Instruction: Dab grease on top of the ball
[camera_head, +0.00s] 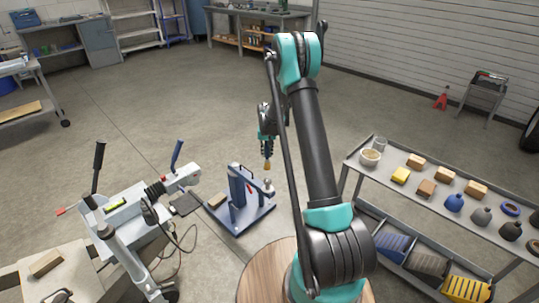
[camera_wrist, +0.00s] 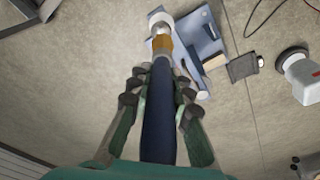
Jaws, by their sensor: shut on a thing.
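My gripper (camera_head: 267,136) is shut on a brush and points it downward. In the wrist view the brush's dark blue handle (camera_wrist: 158,115) runs between the fingers (camera_wrist: 158,95). Its tan-orange tip (camera_wrist: 163,45) points at the ball. The tip also shows in the head view (camera_head: 267,164). The ball (camera_head: 267,185) is pale metal and sits on a blue stand (camera_head: 238,215) on the floor. In the head view the tip is above the ball with a small gap. In the wrist view the ball (camera_wrist: 159,27) is partly behind the tip. I cannot tell whether grease is on either.
A grey cart (camera_head: 400,195) at the right carries a pale bowl (camera_head: 370,157), wooden blocks and several bottles. A trailer coupler with levers (camera_head: 130,205) stands left of the stand. A dark pad (camera_head: 186,204) and cables lie between them.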

